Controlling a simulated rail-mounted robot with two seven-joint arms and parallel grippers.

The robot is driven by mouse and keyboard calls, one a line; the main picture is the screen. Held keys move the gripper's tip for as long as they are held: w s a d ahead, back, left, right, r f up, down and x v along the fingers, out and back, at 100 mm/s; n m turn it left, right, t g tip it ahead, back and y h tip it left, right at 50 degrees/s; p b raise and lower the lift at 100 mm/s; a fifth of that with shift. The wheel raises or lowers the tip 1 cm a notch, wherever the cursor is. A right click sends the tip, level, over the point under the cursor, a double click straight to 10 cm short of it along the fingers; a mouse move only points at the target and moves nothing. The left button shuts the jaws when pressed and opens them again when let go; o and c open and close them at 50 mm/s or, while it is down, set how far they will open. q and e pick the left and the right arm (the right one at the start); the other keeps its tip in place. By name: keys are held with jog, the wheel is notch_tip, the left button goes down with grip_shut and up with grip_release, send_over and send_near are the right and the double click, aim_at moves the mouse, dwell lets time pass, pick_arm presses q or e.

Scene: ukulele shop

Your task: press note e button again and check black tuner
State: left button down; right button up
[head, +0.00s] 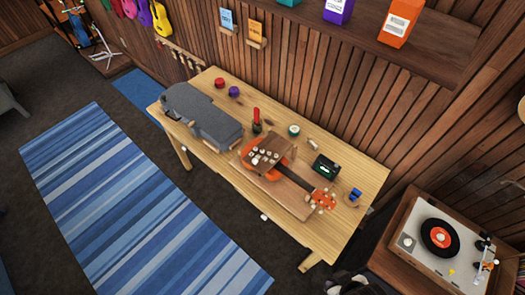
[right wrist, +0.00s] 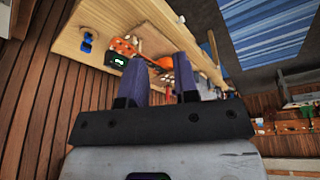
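The black tuner (head: 325,166) stands on the wooden table with a small green-lit screen. It also shows in the right wrist view (right wrist: 117,61), where the screen is too small to read. An orange ukulele (head: 305,183) lies to its left, its neck pointing to the lower right. A brown panel with several pale round buttons (head: 267,153) sits by the ukulele's body. Their labels are too small to read, so I cannot tell which is note e. My right gripper (right wrist: 158,68) is open and empty, away from the table; only a dark part shows at the head view's bottom edge. My left gripper is out of view.
Red and purple round items (head: 234,91), a green round tin (head: 294,130) and a blue item (head: 355,194) are also on the tabletop. A record player (head: 438,239) stands at right. A striped rug lies on the floor.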

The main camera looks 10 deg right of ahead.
grip_shut()
dwell(1.5)
